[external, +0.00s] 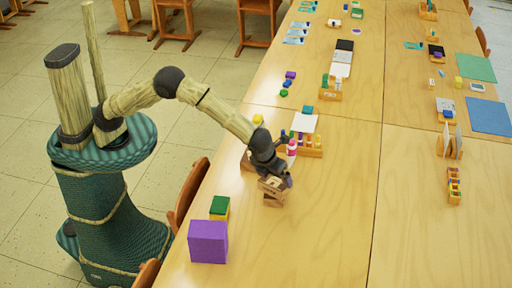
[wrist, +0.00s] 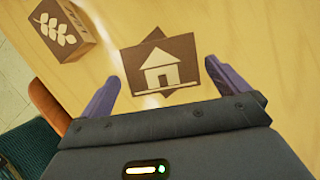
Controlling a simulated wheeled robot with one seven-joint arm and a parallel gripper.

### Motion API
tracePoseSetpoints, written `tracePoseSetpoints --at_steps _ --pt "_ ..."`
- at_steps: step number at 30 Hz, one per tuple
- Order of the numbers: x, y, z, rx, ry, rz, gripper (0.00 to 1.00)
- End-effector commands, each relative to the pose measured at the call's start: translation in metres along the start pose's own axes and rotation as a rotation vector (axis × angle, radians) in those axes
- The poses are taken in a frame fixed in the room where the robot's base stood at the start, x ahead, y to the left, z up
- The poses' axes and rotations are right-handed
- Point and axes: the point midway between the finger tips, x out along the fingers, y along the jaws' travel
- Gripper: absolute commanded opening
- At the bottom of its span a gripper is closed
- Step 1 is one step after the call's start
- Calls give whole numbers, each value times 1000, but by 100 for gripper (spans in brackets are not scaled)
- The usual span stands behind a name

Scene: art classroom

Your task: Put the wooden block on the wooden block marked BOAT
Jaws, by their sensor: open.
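A wooden block with a house picture (wrist: 160,77) lies between the fingers of my gripper (wrist: 163,70) in the wrist view. My fingers are open, one on each side of it. Brown corners at another angle show around it, so it seems to sit turned on top of a second block (wrist: 129,57). A wooden block with a leaf picture (wrist: 60,30) stands to the left, with unreadable letters on its side. In the external view my gripper (external: 275,182) is low over the table, right above wooden blocks (external: 272,201). I cannot read BOAT on any block.
A large purple cube (external: 208,242) and a green and yellow cube stack (external: 220,207) stand near the table's front edge. A pink-white bottle (external: 291,152) and a wooden holder (external: 312,149) stand just behind my gripper. The table (external: 325,225) is clear to the right.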

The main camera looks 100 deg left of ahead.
Motion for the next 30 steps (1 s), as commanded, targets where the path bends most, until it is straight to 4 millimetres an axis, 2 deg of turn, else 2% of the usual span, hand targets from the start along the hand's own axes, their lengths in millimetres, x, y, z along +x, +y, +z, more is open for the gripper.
tracePoseSetpoints --at_steps 1,6,12,17,30 --pt "-12 -1 0 0 0 -3 100" --pt "-47 -1 0 -1 0 -4 100" --pt "-76 0 0 1 0 -1 100" --pt "-83 0 0 1 0 1 100" --pt "-83 0 0 0 0 1 100"
